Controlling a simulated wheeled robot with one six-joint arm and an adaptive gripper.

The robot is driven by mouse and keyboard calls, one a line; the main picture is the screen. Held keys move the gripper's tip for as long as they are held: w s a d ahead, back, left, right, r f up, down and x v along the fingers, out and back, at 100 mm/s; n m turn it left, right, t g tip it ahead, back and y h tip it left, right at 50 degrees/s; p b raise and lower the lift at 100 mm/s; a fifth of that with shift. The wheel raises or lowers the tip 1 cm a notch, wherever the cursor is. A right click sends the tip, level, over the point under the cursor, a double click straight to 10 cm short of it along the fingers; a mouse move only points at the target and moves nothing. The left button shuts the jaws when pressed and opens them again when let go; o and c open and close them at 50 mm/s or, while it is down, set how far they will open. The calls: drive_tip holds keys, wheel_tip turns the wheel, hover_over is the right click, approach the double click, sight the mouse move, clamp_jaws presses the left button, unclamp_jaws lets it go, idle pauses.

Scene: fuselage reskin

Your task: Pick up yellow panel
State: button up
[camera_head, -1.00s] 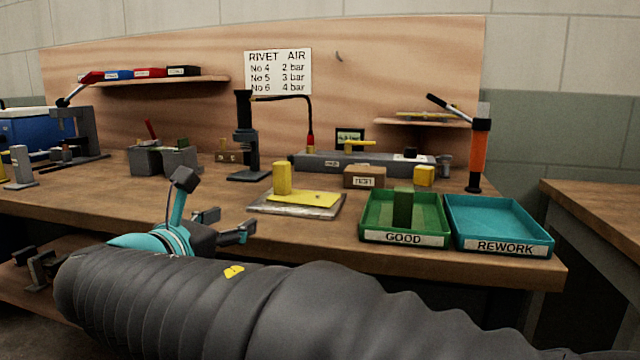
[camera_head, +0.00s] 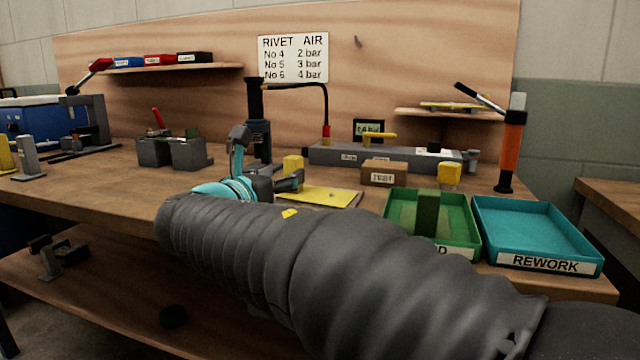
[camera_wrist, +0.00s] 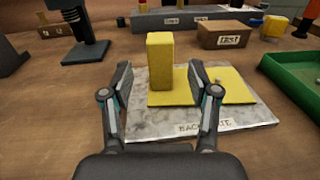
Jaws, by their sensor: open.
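The yellow panel (camera_wrist: 228,86) is a thin flat sheet lying on a grey metal plate (camera_wrist: 180,130) whose label is partly hidden. A yellow upright block (camera_wrist: 160,62) stands at the panel's left end. In the wrist view my gripper (camera_wrist: 163,78) is open, its two fingers on either side of the block's line, with nothing between the tips that I can see held. In the head view the panel (camera_head: 330,195) shows just right of my gripper (camera_head: 298,180), and my arm hides part of the plate and block.
A green tray (camera_head: 458,212) and a teal REWORK tray (camera_head: 535,230) stand to the right. Behind are a small labelled brown box (camera_head: 384,174), a yellow cube (camera_head: 450,173) and a long grey fixture (camera_head: 345,155). A dark stand (camera_head: 258,130) rises behind my gripper.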

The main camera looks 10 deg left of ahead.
sight(290, 168)
drive_tip(key=shift+w+d+r, duration=0.1)
drive_tip(key=shift+w+d, duration=0.05)
drive_tip(key=shift+w, duration=0.7)
drive_tip(key=shift+w+d+r, duration=0.1)
drive_tip(key=shift+w+d, duration=0.1)
drive_tip(key=shift+w, duration=0.7)
drive_tip(key=shift+w+d+r, duration=0.1)
drive_tip(key=shift+w+d, duration=0.05)
drive_tip(key=shift+w, duration=0.7)
clamp_jaws()
